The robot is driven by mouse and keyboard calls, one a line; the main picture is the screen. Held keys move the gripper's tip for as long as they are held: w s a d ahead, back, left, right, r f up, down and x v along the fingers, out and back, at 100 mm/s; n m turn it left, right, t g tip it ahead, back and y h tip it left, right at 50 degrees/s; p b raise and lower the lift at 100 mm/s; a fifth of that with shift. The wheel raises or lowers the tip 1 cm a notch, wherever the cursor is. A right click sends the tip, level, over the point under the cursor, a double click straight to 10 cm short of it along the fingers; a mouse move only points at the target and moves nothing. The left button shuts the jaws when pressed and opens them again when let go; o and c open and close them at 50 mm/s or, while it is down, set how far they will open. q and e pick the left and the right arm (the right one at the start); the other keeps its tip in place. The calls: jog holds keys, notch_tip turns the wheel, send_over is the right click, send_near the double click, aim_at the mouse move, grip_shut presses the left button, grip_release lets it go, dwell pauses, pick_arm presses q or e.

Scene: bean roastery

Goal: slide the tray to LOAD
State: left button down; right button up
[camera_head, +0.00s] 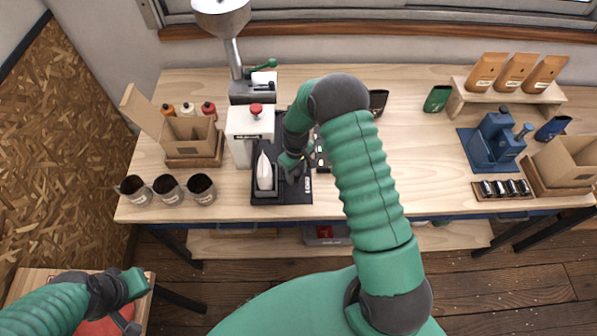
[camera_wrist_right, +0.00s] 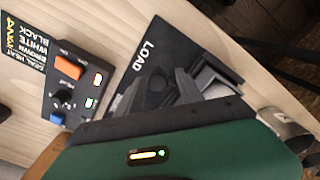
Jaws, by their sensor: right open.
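The dark tray (camera_head: 264,194) sits on the left part of the black base plate (camera_head: 294,194), with an upright white bag (camera_head: 265,172) in it. My right gripper (camera_head: 296,181) is open, low over the plate, just right of the tray. In the wrist view its grey fingers (camera_wrist_right: 197,84) are in front of dark parts that I cannot clearly tell apart. The word LOAD (camera_wrist_right: 143,55) shows on the plate beside the fingers. My left gripper (camera_head: 130,303) is at the lower left, far from the tray; its jaw opening is unclear.
A white press with a red knob (camera_head: 256,109) stands behind the tray. A control panel (camera_wrist_right: 70,82) with an orange switch lies by the plate. Several dark cups (camera_head: 166,187) and an open carton (camera_head: 187,139) are at left. A blue machine (camera_head: 494,143) stands at right.

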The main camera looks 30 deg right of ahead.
pick_arm(q)
jog(key=shift+a+f, duration=0.15)
jog(key=shift+a, duration=0.3)
pick_arm(e)
jog(key=shift+a+r, duration=0.15)
pick_arm(q)
notch_tip(320, 180, down, 3)
jog(key=b, duration=0.3)
jog(key=shift+d+f, duration=0.1)
jog(key=shift+d, duration=0.05)
pick_arm(e)
notch_tip(320, 180, up, 17)
jog(key=shift+a+f, duration=0.1)
jog(key=shift+f, duration=0.1)
pick_arm(q)
jog(key=shift+d, duration=0.2)
pick_arm(e)
jog(key=shift+f, duration=0.1)
